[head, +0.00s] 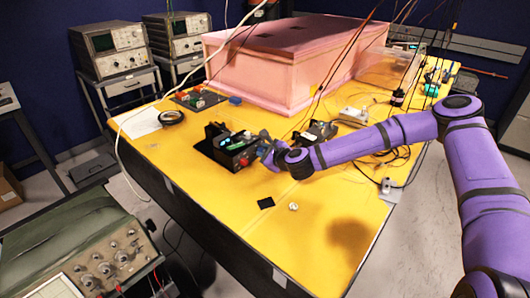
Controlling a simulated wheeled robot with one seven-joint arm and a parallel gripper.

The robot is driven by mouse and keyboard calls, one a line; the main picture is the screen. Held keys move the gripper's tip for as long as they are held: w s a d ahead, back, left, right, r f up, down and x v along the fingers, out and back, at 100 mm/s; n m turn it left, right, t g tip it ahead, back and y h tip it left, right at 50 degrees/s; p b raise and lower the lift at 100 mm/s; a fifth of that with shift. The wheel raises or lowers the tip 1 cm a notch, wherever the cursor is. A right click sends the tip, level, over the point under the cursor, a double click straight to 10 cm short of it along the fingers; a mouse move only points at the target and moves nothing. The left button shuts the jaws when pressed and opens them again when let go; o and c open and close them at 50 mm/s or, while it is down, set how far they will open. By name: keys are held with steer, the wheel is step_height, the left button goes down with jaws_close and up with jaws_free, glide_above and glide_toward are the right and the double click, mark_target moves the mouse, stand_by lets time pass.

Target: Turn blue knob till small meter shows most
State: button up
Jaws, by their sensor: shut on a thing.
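My gripper (268,149) reaches in from the right with the purple arm and is at the right end of a black device (232,151) on the yellow table. The device has a small green part and a red part on it. My gripper is shut at the device's right end, where the blue knob appears to be; the fingers hide the knob, and its turn cannot be read. The small meter and its reading are too small to make out.
A large pink foam box (290,60) stands behind the device, with wires hanging over it. A second black device (316,132) is close to my gripper. A black square (266,203) and a small round part (293,206) lie in front. The yellow table's (320,250) front is mostly clear.

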steer(key=shift+s+n, duration=0.1)
steer(key=shift+n, duration=0.3)
steer(key=shift+f+t, duration=0.1)
steer(key=shift+t, duration=0.2)
steer(key=o, duration=0.9)
steer(key=shift+o, duration=0.2)
steer(key=v, duration=1)
steer(key=shift+s+r, duration=0.3)
